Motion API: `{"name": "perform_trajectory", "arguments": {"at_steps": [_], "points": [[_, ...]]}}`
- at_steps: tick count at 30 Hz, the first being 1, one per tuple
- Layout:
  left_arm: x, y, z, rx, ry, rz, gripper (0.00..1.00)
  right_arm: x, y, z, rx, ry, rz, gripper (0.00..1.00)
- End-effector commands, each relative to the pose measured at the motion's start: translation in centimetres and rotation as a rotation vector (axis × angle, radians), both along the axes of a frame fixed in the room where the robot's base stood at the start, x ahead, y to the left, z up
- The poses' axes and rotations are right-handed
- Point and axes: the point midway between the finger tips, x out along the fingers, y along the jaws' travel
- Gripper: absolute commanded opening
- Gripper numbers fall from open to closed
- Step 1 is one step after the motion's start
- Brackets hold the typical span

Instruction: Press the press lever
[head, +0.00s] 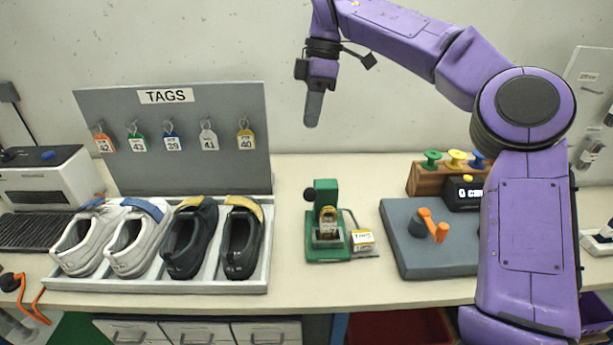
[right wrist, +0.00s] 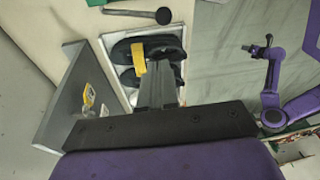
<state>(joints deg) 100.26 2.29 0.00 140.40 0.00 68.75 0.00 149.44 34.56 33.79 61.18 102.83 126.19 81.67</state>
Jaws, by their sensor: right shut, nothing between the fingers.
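The green press (head: 326,226) stands on the table in the middle of the head view. Its lever ends in a black knob (head: 310,195) at the upper left of the press; the lever also shows at the top of the right wrist view (right wrist: 135,13). A yellow tag (head: 328,218) sits in the press. My right gripper (head: 313,108) is shut and empty, pointing down, above the knob in the picture and apart from it. My left arm shows at the right of the right wrist view, its dark gripper (right wrist: 250,48) too small to read.
Left of the press, a white tray (head: 160,286) holds shoes in front of the TAGS board (head: 170,140). A small labelled box (head: 362,240) touches the press's right side.

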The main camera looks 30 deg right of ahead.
Motion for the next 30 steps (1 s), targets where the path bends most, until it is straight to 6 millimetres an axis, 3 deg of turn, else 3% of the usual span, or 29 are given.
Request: {"name": "perform_trajectory", "arguments": {"at_steps": [5, 12, 21, 30], "points": [[0.0, 0.0, -0.1, 0.000, 0.000, 0.000, 0.43, 0.0, 0.2, -0.9, 0.000, 0.003, 0.003, 0.00], [0.0, 0.0, -0.2, 0.000, 0.000, 0.000, 0.43, -0.1, 1.3, -5.4, 0.002, 0.004, 0.007, 0.00], [0.0, 0.0, 1.2, 0.001, -0.001, 0.000, 0.43, -0.7, 2.1, -11.0, 0.001, 0.002, 0.005, 0.00], [0.0, 0.0, 1.7, 0.001, -0.001, 0.000, 0.43, -1.6, 1.9, -13.4, 0.001, 0.000, 0.005, 0.00]]}}
